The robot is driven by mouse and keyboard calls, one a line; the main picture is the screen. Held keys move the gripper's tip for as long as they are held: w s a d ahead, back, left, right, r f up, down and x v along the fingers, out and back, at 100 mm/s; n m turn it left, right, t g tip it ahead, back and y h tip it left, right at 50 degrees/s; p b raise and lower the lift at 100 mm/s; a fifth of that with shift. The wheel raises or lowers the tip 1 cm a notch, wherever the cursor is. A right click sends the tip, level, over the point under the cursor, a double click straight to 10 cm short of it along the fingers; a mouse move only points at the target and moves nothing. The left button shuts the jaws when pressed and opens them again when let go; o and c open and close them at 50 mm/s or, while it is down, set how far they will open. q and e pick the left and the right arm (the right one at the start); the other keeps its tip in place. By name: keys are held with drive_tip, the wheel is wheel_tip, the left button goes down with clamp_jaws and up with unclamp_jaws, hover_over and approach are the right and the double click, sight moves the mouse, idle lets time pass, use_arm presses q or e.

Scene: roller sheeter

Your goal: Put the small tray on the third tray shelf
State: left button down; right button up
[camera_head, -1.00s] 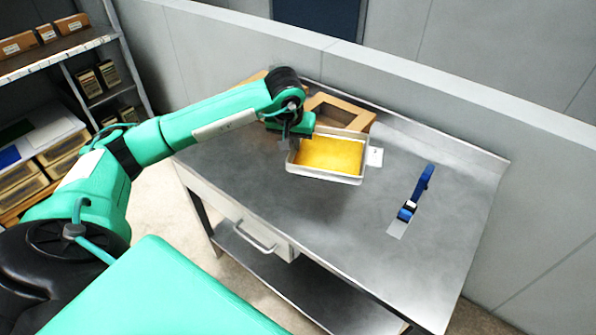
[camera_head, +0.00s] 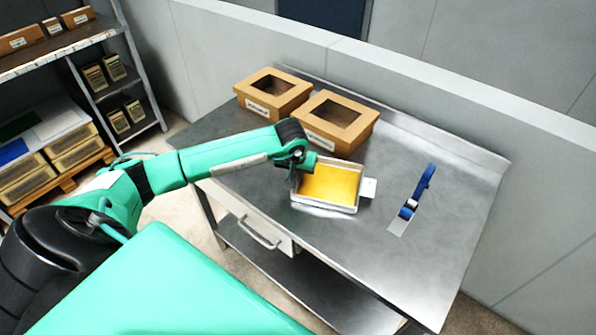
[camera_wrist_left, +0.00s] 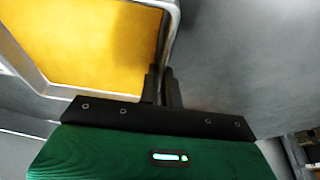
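The small tray (camera_head: 325,207) is a shallow metal tray with a yellow inside and a white tab on its right side. It is over the front middle of the steel table; I cannot tell whether it touches the top. My left gripper (camera_head: 299,178) is at the tray's left side. In the left wrist view, the gripper's two dark fingers (camera_wrist_left: 162,88) are close together on the tray's rim (camera_wrist_left: 169,45), one on each side of the wall. My right gripper is not in view. I cannot make out a third tray shelf here.
Two brown boxes with open tops, a left one (camera_head: 262,102) and a right one (camera_head: 318,137), stand behind the tray. A blue tape dispenser (camera_head: 422,190) lies on the right of the table (camera_head: 345,245). A storage rack (camera_head: 75,62) stands at the left; a low wall runs behind the table.

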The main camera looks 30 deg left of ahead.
use_arm(q)
drive_tip(key=shift+f, duration=0.1)
drive_tip(key=c, duration=1.6)
unclamp_jaws()
